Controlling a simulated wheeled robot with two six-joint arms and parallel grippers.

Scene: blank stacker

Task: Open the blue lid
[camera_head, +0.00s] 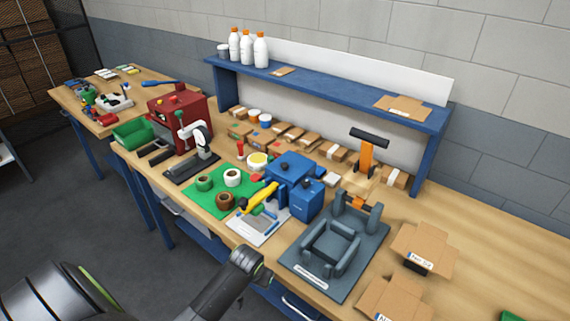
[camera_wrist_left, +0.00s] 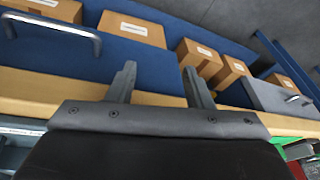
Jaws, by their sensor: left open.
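A blue machine (camera_head: 309,200) stands near the middle of the bench, with a blue lid (camera_head: 291,167) on top carrying a dark knob. The lid looks closed. A yellow handle (camera_head: 262,196) slants down at the machine's front left. My left arm reaches in from the bottom left, below the bench's front edge; its fingertips cannot be made out in the head view. In the left wrist view my left gripper (camera_wrist_left: 160,88) is open and empty, its fingers apart before the bench edge. The blue lid does not show there. My right gripper is not in view.
A grey fixture (camera_head: 329,246) stands right of the blue machine. A green mat (camera_head: 219,204) with rolls lies to its left, and a red machine (camera_head: 179,108) farther left. A blue shelf (camera_head: 330,98) runs behind. The left wrist view shows cardboard boxes (camera_wrist_left: 201,58) and a drawer handle (camera_wrist_left: 50,28).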

